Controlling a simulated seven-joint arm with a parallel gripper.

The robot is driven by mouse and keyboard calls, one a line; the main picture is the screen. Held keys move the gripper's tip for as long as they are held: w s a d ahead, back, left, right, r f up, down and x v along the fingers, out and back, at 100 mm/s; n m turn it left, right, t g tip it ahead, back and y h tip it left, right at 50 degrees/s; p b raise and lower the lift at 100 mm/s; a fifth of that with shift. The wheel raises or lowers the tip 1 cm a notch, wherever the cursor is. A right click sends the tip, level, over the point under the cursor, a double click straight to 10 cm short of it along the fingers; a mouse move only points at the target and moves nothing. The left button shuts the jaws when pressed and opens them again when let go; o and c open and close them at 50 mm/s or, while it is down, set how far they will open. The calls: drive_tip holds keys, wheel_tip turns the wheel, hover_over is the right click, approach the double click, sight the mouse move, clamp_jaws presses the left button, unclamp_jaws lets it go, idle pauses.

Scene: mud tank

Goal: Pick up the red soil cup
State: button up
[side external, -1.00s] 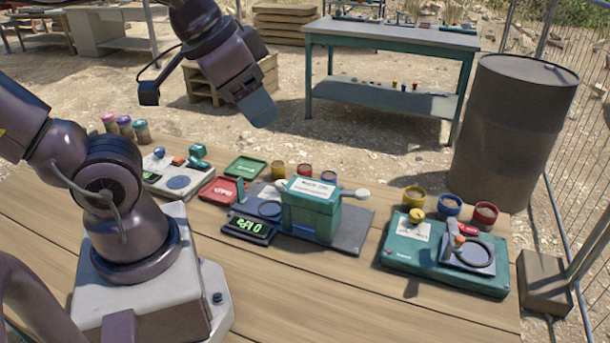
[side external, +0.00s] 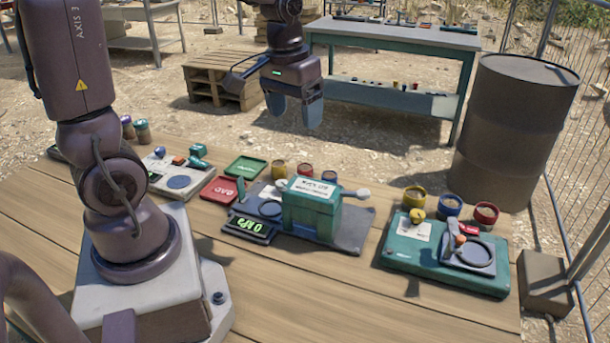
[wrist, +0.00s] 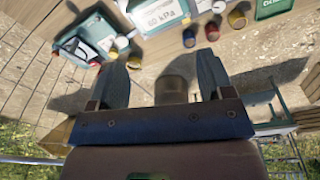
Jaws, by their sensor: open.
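A small red soil cup (side external: 486,215) stands at the back of the right green station, at the end of a row beside a blue and a yellow cup. Another red-banded cup (side external: 304,173) stands in the row behind the middle station; a red cup also shows in the wrist view (wrist: 212,31). The frames do not show which red cup is meant. My gripper (side external: 294,115) is open and empty. It points down, high up and behind the middle row of cups in the side view. Its two blue fingers also show spread apart in the wrist view (wrist: 158,66), touching nothing.
The middle station has a green box (side external: 311,212), taller than the cups. The right green station (side external: 410,262) holds a round dish. Red (side external: 221,190) and green (side external: 245,166) trays lie left of the middle. A dark barrel (side external: 510,130) stands behind the right station. The front tabletop is bare.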

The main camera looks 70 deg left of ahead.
drive_tip(key=w+a+f+n+g, duration=0.1)
drive_tip(key=w+a+f+n, duration=0.4)
drive_tip(key=a+f, duration=0.35)
drive_tip(key=n, duration=0.6)
hover_over(305, 169)
drive_tip(key=s+d, duration=0.1)
drive_tip(key=s, duration=0.1)
drive_tip(key=shift+g+h, duration=0.3)
drive_tip(key=shift+g, duration=0.1)
wheel_tip(305, 169, down, 8)
drive_tip(key=shift+w+r, duration=0.1)
drive_tip(key=shift+w, duration=0.05)
drive_tip(key=f+n, duration=0.1)
drive_tip(key=f, duration=0.3)
drive_tip(key=w+f+n, duration=0.1)
drive_tip(key=f, duration=0.2)
drive_tip(key=a+f, duration=0.1)
drive_tip(key=f, duration=0.3)
drive_tip(key=shift+w+f+n+t, duration=0.3)
drive_tip(key=shift+w+f+n, duration=0.05)
drive_tip(key=shift+n, duration=0.05)
drive_tip(key=shift+c, duration=0.5)
drive_tip(key=c, duration=0.9)
